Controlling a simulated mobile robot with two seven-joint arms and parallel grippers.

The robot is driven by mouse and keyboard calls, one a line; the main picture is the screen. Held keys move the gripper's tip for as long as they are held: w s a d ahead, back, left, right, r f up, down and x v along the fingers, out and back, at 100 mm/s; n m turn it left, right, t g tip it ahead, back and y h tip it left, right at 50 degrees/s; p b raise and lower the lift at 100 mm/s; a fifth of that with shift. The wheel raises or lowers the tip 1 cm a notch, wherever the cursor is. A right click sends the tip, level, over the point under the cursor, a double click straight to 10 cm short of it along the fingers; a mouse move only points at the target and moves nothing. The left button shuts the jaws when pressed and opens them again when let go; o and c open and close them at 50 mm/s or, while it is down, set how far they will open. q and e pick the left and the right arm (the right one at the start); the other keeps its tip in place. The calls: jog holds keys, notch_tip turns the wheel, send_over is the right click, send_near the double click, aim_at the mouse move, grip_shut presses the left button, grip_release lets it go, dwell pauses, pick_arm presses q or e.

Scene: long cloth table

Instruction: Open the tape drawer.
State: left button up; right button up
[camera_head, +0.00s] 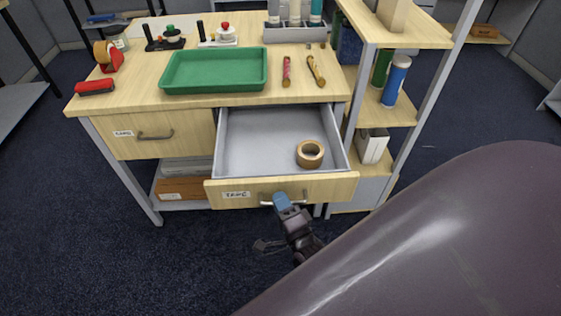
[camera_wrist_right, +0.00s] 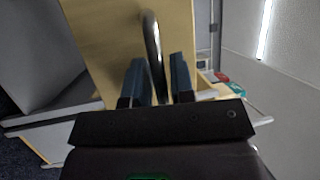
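The tape drawer (camera_head: 238,195) is the right-hand drawer of the wooden bench. It stands pulled far out, its grey inside showing with a roll of brown tape (camera_head: 310,154) in it. Its metal handle (camera_head: 268,203) is on the front panel; the small label there is hard to read. My right gripper (camera_head: 283,203) is at this handle. In the right wrist view, the handle (camera_wrist_right: 152,45) runs between the two blue-padded fingers (camera_wrist_right: 159,82), with a gap visible beside it, so the gripper looks open around it. My left gripper is not in view.
The left drawer (camera_head: 140,146) is shut. A green tray (camera_head: 215,70), a red stapler-like object (camera_head: 95,87) and several small items lie on the bench top. A shelf unit (camera_head: 405,100) with bottles stands close on the right. The floor in front is clear.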

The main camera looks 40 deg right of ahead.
jog(key=v, duration=1)
jog(key=shift+s, duration=0.4)
jog(key=shift+s+d+f+n+g+y, duration=0.45)
jog(key=shift+n+g, duration=1)
jog(key=shift+n, duration=1.85)
jog(key=shift+s+d+f+n+g+y, duration=0.4)
jog(key=shift+n+g, duration=1.1)
jog(key=shift+n, duration=1.8)
jog(key=shift+s+d+f+n+g+y, duration=0.2)
jog(key=shift+s+d+n+g+y, duration=0.35)
jog(key=shift+n+g, duration=1.85)
